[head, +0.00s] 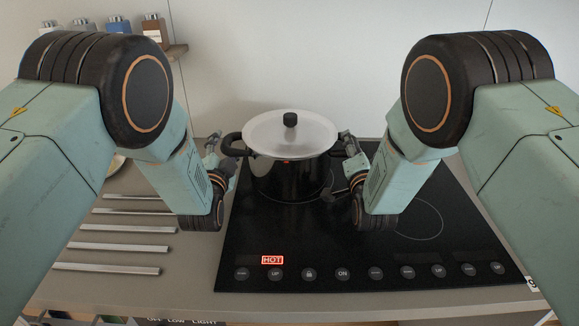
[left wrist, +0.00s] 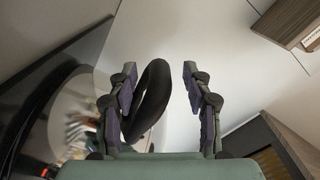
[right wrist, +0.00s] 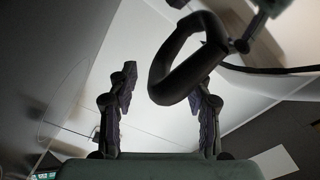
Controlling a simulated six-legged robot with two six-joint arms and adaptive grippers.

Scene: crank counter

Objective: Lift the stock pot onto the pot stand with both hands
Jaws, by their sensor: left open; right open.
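The black stock pot (head: 290,180) with a pale lid and black knob stands upright on the black cooktop. My open left gripper (head: 219,152) is at its left handle (head: 232,144). In the left wrist view the handle loop (left wrist: 150,100) stands between the fingers, nearer the left one. My open right gripper (head: 351,153) is at the pot's right side. In the right wrist view the handle loop (right wrist: 186,58) lies toward the right finger and partly overlaps it; contact is unclear. Several parallel metal bars (head: 115,228) on the counter at left look like the pot stand.
The cooktop (head: 300,245) shows a lit red HOT sign (head: 272,260) and several buttons along its front. A pale round item (head: 117,164) is partly hidden behind my left arm. A shelf (head: 178,52) with several bottles hangs on the back wall. The bars are bare.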

